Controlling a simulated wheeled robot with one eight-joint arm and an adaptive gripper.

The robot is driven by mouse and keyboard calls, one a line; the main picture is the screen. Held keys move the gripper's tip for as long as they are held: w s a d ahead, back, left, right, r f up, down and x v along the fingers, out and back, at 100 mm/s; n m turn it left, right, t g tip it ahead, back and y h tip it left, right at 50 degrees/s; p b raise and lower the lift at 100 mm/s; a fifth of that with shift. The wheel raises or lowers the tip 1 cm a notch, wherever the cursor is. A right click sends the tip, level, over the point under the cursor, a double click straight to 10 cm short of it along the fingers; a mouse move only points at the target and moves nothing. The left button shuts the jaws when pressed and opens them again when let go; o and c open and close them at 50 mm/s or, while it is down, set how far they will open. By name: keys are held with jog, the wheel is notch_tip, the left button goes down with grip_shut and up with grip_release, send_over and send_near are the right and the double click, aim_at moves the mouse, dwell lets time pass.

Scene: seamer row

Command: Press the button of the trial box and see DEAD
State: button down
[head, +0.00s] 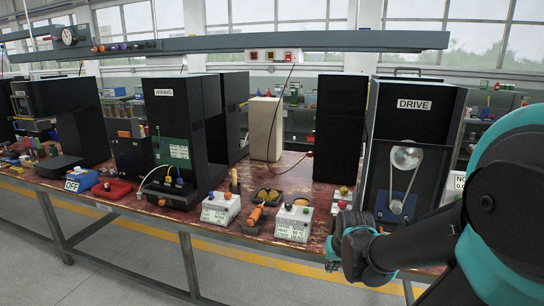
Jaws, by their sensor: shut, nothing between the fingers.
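I cannot tell for sure which box is the trial box. A white box (294,222) at the bench's front edge has small knobs or buttons on top and a label plate (291,232) with tiny text; its last line seems to end in DEAD.
The DRIVE cabinet (418,106) with a belt and pulleys stands at the right. The WIRING cabinet (172,105) stands left of centre. An orange-handled tool (254,214) lies between the white boxes. A blue box (82,180) at the left shows OFF. A beam (250,42) runs overhead.

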jog(key=s+f, duration=0.2)
jog(key=s, duration=0.4)
jog(key=shift+d+f+n+g+h, duration=0.25)
jog(key=shift+d+n+g+h, duration=0.05)
jog(key=shift+d+n, duration=0.15)
